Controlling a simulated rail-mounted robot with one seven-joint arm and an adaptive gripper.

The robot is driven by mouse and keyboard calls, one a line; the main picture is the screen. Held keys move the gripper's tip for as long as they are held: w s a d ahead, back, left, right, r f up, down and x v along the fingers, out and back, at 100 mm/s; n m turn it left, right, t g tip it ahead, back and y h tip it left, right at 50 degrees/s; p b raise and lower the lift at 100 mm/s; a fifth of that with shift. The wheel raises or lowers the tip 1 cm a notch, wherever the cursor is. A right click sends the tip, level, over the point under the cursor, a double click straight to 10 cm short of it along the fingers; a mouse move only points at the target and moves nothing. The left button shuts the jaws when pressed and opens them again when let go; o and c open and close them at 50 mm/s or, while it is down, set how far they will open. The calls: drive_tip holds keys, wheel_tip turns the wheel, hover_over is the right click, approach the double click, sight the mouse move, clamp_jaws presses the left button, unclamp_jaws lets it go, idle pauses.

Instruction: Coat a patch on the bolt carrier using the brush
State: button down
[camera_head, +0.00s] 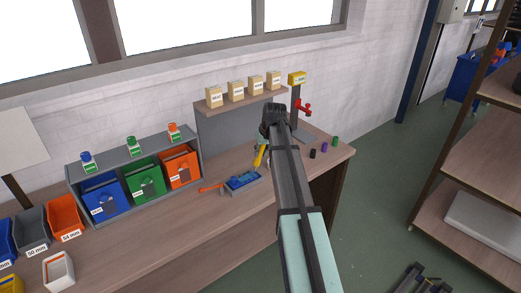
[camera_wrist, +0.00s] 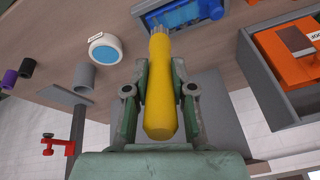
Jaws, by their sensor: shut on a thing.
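My gripper (camera_wrist: 160,72) is shut on the yellow handle of the brush (camera_wrist: 161,100), with the handle's rounded end toward the wrist camera. The brush's pale tip points at a blue piece in a grey-rimmed tray (camera_wrist: 206,12), probably the bolt carrier. I cannot tell whether the tip touches it. In the head view the yellow brush (camera_head: 259,156) is tilted just above and right of the blue piece (camera_head: 243,180) on the bench. My arm hides most of the gripper there.
A round white container with a blue top (camera_wrist: 104,51) and a grey cylinder (camera_wrist: 85,76) stand beside the brush. Blue, green and orange bins (camera_head: 181,168) stand left on the bench. A red clamp (camera_head: 304,108) and several small cylinders (camera_head: 324,147) are at the right. The front bench surface is mostly clear.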

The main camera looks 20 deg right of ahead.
wheel_tip(320, 180, down, 3)
drive_tip(key=shift+r+b, duration=0.1)
drive_tip(key=shift+b, duration=0.5)
drive_tip(key=shift+w+a+f, duration=0.1)
drive_tip(key=shift+w+f, duration=0.1)
drive_tip(key=shift+w, duration=0.35)
drive_tip(key=shift+w+a+f, duration=0.1)
drive_tip(key=shift+w+f, duration=0.1)
drive_tip(key=shift+w, duration=0.35)
drive_tip(key=shift+w+a, duration=0.2)
drive_tip(key=shift+w, duration=0.7)
drive_tip(key=shift+s, duration=2)
wheel_tip(320, 180, up, 8)
drive_tip(key=p, duration=0.4)
hover_over(258, 163)
drive_tip(key=s, duration=0.2)
drive_tip(key=shift+w+d+r, duration=0.15)
drive_tip(key=shift+d+r, duration=0.05)
drive_tip(key=shift+d, duration=0.05)
